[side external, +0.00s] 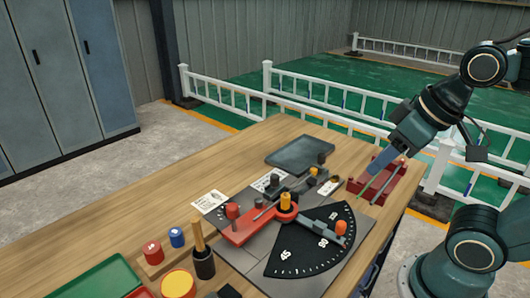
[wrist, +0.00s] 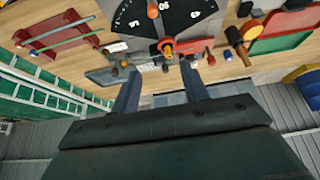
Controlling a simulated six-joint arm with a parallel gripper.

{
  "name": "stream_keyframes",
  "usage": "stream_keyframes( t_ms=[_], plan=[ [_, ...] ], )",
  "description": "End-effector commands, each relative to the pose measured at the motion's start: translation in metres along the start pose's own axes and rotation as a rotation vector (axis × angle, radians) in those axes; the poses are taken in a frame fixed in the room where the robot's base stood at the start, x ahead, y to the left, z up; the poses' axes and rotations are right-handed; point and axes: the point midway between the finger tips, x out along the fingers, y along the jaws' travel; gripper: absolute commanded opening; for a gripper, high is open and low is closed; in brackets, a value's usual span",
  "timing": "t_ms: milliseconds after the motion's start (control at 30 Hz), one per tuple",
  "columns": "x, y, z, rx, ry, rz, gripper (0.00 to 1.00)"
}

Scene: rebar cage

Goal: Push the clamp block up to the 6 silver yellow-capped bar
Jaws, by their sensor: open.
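The bending fixture has a red arm (side external: 245,228), an orange-yellow centre post (side external: 285,201) and a black angle dial (side external: 310,245). Small dark grey blocks (side external: 299,186) stand behind the post; I cannot tell which is the clamp block. A small yellow spot (side external: 313,172) shows among them, perhaps the silver bar's cap; the bar itself is not clearly visible. My gripper (side external: 376,168) is above the table's right part, by the red rack and apart from the blocks. In the wrist view my gripper (wrist: 160,75) has its fingers wide apart, with nothing held between them.
The red rack (side external: 393,188) holds thin bars; it also shows in the wrist view (wrist: 58,33). A grey tray (side external: 300,153) lies at the back. Red and blue weights, a hammer (side external: 203,262) and a green tray (side external: 100,283) occupy the front left. White railings (side external: 300,108) stand behind the table.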

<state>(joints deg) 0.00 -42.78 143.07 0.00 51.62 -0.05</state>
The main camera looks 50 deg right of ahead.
Motion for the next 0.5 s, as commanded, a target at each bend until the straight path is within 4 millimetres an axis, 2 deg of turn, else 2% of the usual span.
stream_keyframes(
  t_ms=[267, 500],
  plan=[
    [0.0, 0.001, -0.021, -0.02, -0.043, 0.001, 0.45],
    [0.006, 0.002, -0.062, -0.062, -0.121, -0.001, 0.45]
  ],
)
